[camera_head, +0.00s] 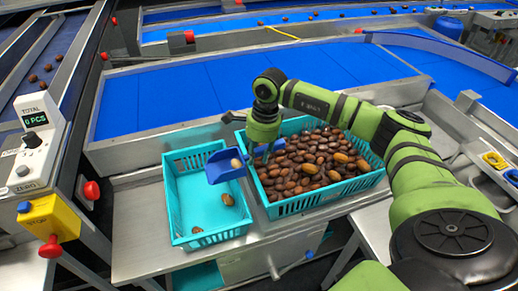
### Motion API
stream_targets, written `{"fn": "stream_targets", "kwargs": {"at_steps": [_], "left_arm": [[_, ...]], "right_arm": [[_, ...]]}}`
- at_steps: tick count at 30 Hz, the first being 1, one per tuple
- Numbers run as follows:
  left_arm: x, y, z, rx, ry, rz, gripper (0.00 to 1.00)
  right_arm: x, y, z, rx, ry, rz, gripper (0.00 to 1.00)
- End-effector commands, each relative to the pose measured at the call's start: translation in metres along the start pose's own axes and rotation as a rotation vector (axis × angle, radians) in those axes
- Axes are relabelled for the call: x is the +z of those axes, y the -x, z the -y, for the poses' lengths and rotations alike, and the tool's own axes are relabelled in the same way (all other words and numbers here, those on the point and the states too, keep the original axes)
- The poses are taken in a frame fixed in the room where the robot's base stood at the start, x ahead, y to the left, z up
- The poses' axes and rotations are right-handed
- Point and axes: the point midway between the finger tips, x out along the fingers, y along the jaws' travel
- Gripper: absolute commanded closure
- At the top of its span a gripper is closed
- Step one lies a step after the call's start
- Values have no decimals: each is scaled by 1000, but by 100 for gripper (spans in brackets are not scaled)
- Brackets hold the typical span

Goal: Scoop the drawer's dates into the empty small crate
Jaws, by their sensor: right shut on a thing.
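My right gripper (263,151) is shut on a blue scoop (217,172), probably by its handle. The scoop hangs over the right side of the small turquoise crate (178,228), with a light brown date (236,163) at its mouth. The small crate holds a few dates, one at its right side (228,199) and one near its front (198,230); the rest of its floor is bare. Right beside it, a larger turquoise crate (296,205) is heaped with brown dates (312,158). My right arm passes over its back right. My left gripper is out of view.
Blue conveyor belts (150,98) run behind the steel bench (139,222). A counter box (38,140) and a yellow box with a red knob (52,222) stand at left. A drawer front with a handle (273,267) is below the bench. A tray with yellow items (494,161) is at right.

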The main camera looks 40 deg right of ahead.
Motion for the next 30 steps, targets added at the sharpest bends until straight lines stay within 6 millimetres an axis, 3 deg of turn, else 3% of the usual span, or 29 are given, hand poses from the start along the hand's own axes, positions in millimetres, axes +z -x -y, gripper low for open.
{"fn": "stream_targets", "kwargs": {"at_steps": [3,16,30], "left_arm": [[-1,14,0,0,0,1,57],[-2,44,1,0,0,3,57],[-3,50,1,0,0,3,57]], "right_arm": [[4,9,1,-3,3,-53,100],[23,27,1,-11,11,-303,100],[52,45,1,-15,16,-604,100]]}}
